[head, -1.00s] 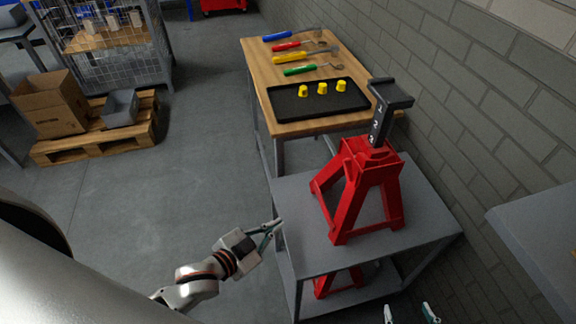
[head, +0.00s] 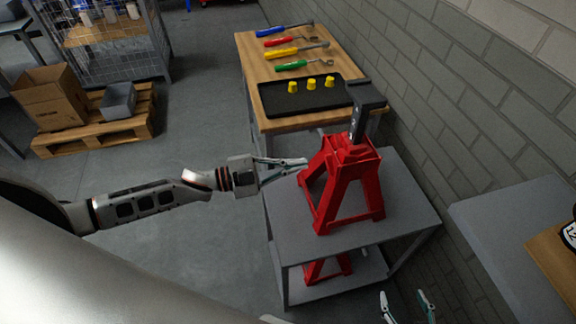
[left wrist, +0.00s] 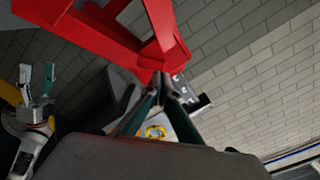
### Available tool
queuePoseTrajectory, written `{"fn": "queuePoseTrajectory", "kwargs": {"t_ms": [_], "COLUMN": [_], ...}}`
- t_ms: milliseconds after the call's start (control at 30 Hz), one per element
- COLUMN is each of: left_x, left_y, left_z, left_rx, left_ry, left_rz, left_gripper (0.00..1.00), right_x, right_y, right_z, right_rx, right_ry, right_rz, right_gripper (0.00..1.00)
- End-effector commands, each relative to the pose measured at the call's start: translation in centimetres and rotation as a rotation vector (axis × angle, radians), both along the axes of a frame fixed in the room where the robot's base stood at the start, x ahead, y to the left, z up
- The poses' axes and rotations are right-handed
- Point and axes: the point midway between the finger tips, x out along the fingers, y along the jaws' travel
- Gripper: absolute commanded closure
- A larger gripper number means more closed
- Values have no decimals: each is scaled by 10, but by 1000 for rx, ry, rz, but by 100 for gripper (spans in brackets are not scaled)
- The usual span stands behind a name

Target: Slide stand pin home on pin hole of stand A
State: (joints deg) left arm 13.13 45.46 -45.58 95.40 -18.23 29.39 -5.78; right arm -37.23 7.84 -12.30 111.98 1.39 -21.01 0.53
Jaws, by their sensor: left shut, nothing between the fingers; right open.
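A red jack stand (head: 343,190) with a numbered black post (head: 360,120) stands upright on the grey cart. It also shows overhead in the left wrist view (left wrist: 100,35). I cannot tell which stand is A. My left gripper (head: 304,162) is shut and empty, its tips at the stand's upper left side. In the left wrist view its tips (left wrist: 165,80) are close under the red frame; contact is unclear. My right gripper (head: 406,298) is open at the lower edge of the head view. I cannot make out the stand pin or pin hole.
Another red stand (head: 326,268) is on the cart's lower shelf. Behind the grey cart (head: 400,212) is a wooden bench (head: 256,75) with tools and a black tray (head: 272,102) holding yellow pieces. A brick wall runs along the right. Floor left of the cart is clear.

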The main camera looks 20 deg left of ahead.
Motion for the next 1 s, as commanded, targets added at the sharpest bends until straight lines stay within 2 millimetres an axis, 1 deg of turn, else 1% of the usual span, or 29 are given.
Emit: {"fn": "queuePoseTrajectory", "kwargs": {"t_ms": [100, 300, 1000], "left_x": [9, 19, 32], "left_y": [-13, -28, -46], "left_z": [0, 0, 0], "left_rx": [-2, -1, 0], "left_ry": [-2, 0, 1], "left_rz": [0, 1, 2], "left_gripper": [100, 100, 100], "right_x": [0, 2, 1], "right_y": [0, -1, -2], "right_z": [-1, 0, -3], "right_rx": [0, 0, -4], "right_ry": [-1, -8, -3], "right_rz": [-1, -1, 0], "right_gripper": [42, 42, 42]}}
